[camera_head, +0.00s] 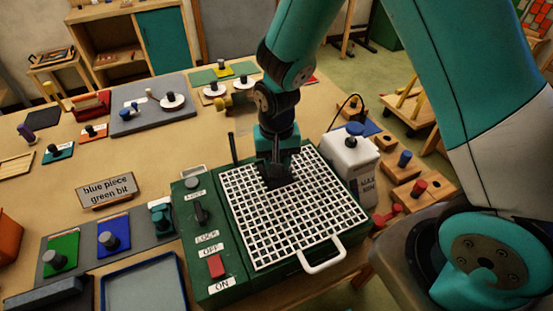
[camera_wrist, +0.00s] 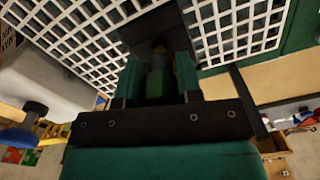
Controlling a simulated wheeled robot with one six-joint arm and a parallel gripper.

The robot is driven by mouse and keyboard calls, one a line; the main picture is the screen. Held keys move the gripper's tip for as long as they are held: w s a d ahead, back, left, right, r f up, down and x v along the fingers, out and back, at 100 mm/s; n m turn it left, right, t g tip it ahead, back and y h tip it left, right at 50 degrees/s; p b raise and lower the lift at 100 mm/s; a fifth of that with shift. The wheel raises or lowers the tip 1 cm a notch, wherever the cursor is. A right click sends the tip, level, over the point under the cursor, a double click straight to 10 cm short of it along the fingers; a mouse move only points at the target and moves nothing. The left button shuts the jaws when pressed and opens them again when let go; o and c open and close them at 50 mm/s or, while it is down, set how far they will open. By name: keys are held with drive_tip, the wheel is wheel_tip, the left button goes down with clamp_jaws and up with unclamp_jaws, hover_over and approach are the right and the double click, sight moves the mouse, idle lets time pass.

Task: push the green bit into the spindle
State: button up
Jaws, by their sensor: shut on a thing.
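My gripper (camera_head: 278,178) is low over the white grid of the green machine (camera_head: 208,287). In the wrist view its fingers (camera_wrist: 159,78) are shut on a small dark green piece, which looks like the green bit (camera_wrist: 157,83). A brownish part shows at the bit's far end, by a dark opening in the grid (camera_wrist: 150,30). The spindle cannot be made out in that shadow, and I cannot tell whether the bit touches it. In the head view the gripper hides the bit.
The machine's left side has a lock knob (camera_head: 199,212) and a red switch (camera_head: 216,266). A white container with a blue knob (camera_head: 355,130) stands close on the right. A white loop handle (camera_head: 324,256) sticks out in front. A blue-rimmed tray (camera_head: 183,281) lies left.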

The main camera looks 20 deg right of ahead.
drive_tip(key=shift+f+b, duration=0.6)
drive_tip(key=shift+f, duration=0.2)
drive_tip(key=o, duration=1)
drive_tip(key=shift+r, duration=0.1)
wheel_tip(320, 180, up, 17)
drive_tip(key=b, duration=0.2)
drive_tip(key=shift+r+b, duration=0.2)
drive_tip(key=shift+b, duration=0.15)
drive_tip(key=s+a+n+y+b, duration=0.1)
drive_tip(key=s+n, duration=0.2)
drive_tip(key=s, duration=0.3)
drive_tip(key=s+a+n+y+b, duration=0.1)
drive_tip(key=s+a+n, duration=0.1)
drive_tip(key=s, duration=0.4)
drive_tip(key=s+a+n+y+b, duration=0.1)
drive_tip(key=s+n+y, duration=0.1)
drive_tip(key=s+n, duration=0.3)
drive_tip(key=shift+s+a+f, duration=0.15)
drive_tip(key=shift+s, duration=0.25)
drive_tip(key=shift+s+a+f, duration=0.15)
drive_tip(key=shift+s, duration=0.2)
